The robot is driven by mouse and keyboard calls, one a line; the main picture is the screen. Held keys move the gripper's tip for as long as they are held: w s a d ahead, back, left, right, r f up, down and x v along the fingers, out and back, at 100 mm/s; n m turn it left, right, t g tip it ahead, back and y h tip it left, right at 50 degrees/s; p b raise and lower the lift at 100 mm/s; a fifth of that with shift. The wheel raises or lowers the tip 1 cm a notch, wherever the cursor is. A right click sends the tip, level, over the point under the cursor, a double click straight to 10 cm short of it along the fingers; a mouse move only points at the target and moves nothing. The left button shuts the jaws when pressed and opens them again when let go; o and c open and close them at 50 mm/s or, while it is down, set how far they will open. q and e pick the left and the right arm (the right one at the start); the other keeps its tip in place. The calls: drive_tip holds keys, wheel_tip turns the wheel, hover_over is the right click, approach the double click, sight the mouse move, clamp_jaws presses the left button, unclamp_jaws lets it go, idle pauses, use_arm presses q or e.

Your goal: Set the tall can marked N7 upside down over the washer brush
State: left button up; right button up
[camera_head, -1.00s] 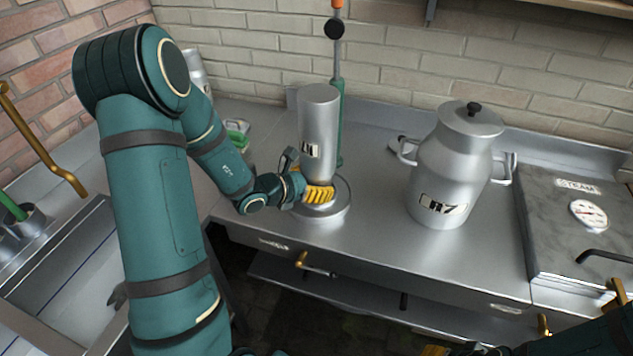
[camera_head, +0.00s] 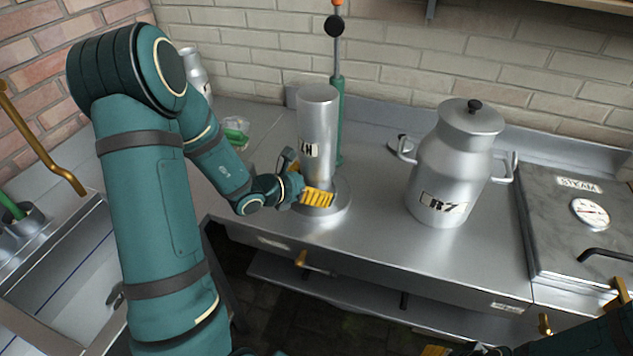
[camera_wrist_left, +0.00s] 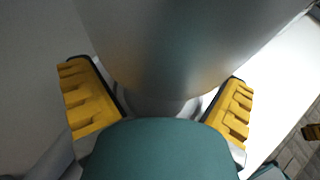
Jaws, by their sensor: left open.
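The tall can (camera_head: 318,120) stands upright in line with the washer, mouth down, on the round washer base (camera_head: 337,210). Its label reads upside down, like N7. The washer brush is not visible; the can hides that spot. My left gripper (camera_head: 305,190) is open at the can's lower end, with its yellow fingers low by the base. In the left wrist view the can (camera_wrist_left: 165,45) fills the top between the spread fingers of the left gripper (camera_wrist_left: 158,105), with gaps on both sides. A yellow fingertip of my right gripper (camera_head: 435,350) shows at the bottom edge.
A lidded two-handled churn marked R7 (camera_head: 450,170) stands to the right on the steel counter (camera_head: 375,235). A green-handled post (camera_head: 338,110) rises behind the can. A steam box with gauge (camera_head: 590,213) is far right. A sink (camera_head: 60,290) is at left.

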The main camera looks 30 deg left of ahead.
use_arm(q)
drive_tip(key=v, duration=1.1)
drive_tip(key=shift+s+r, duration=0.15)
drive_tip(key=shift+s, duration=0.05)
drive_tip(key=shift+a, duration=0.1)
